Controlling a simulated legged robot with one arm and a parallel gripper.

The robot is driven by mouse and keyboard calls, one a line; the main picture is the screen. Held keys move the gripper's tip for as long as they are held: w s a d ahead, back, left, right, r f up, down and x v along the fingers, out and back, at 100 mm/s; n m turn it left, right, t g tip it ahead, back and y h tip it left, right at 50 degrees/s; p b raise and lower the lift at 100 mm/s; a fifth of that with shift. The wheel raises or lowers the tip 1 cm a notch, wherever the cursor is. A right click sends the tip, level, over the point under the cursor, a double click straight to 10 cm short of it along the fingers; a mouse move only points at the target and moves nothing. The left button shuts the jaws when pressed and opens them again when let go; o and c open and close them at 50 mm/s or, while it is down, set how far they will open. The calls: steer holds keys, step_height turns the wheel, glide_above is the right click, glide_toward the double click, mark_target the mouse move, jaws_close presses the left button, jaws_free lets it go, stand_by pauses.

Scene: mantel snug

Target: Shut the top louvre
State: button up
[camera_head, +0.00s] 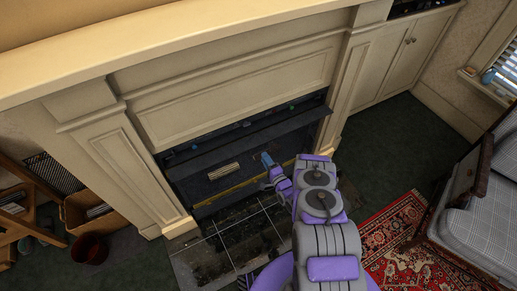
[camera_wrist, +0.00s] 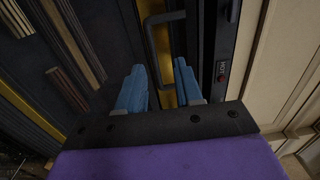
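The top louvre (camera_head: 240,140) is a long dark slat across the top of the black fireplace insert. It stands tilted outward in the head view, with a dark gap above it. My gripper (camera_head: 267,160) is in front of the insert, just below the slat's right half. In the wrist view my gripper (camera_wrist: 162,85) has its two blue fingers apart, with nothing held between them. A black bar handle (camera_wrist: 152,50) and a brass-coloured strip (camera_wrist: 168,72) show just beyond the fingertips. I cannot tell whether the fingers touch anything.
A cream mantel (camera_head: 190,38) overhangs the insert. A brass strip (camera_head: 222,190) runs low across its front. A dark tiled hearth (camera_head: 235,240) lies below. A red switch (camera_wrist: 220,79) shows in the wrist view. A sofa (camera_head: 485,200) and a red rug (camera_head: 400,240) are at right.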

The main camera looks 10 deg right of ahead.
mark_target(258, 144)
steer(key=x, duration=0.5)
steer(key=shift+w+a+f+b, duration=0.1)
steer(key=shift+w+a+b, duration=0.05)
steer(key=shift+w+b, duration=0.25)
steer(key=shift+w+a, duration=0.2)
steer(key=shift+w, duration=0.45)
steer(key=c, duration=0.5)
jaws_close()
steer(key=shift+r, duration=0.3)
